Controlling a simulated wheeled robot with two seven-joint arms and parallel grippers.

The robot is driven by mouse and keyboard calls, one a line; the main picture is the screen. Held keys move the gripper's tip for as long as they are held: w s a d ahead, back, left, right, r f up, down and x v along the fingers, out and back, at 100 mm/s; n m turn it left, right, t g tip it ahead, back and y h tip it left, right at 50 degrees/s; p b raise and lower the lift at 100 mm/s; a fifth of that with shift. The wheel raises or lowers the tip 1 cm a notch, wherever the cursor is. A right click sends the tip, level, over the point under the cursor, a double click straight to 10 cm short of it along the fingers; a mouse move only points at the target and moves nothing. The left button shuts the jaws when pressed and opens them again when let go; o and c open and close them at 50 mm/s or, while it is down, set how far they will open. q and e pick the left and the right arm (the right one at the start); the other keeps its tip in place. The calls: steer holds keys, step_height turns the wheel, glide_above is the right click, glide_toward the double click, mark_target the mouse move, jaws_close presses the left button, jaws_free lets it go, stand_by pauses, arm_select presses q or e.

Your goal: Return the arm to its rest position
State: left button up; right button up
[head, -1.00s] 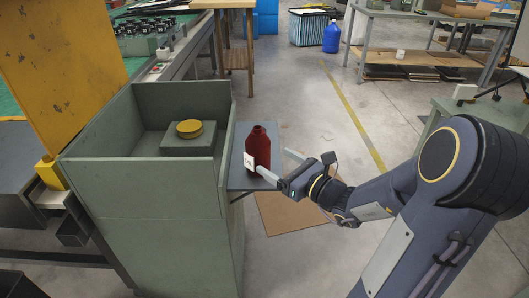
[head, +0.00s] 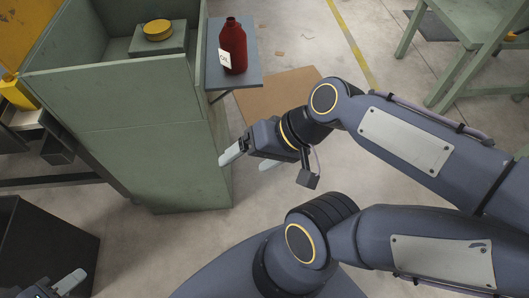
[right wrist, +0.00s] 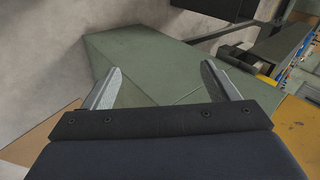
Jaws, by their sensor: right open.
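My right gripper (head: 243,163) is open and empty in front of the green cabinet, below and apart from the bottle. Its two spread fingers also show in the right wrist view (right wrist: 161,76), with nothing between them and the cabinet's green panels beyond. The dark red bottle (head: 236,54) with a white label stands upright on the small grey side shelf (head: 245,79). My left gripper (head: 65,283) shows only partly at the lower left corner; its opening is unclear.
The green cabinet (head: 150,140) stands close on the left, with a yellow round lid (head: 158,30) on a block inside its top. A dark bin (head: 45,245) stands at lower left. Cardboard (head: 280,92) lies on the floor. A green table (head: 470,50) is at upper right.

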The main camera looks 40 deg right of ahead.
steer(key=d+n+h, duration=0.1)
steer(key=n, duration=0.1)
steer(key=d+n+h, duration=0.1)
steer(key=shift+s+d+f+t+h, duration=0.25)
steer(key=shift+s+d+t+h, duration=0.05)
steer(key=shift+s+d+t, duration=0.1)
step_height(320, 180, up, 24)
steer(key=p, duration=2.4)
steer(key=shift+r, duration=0.2)
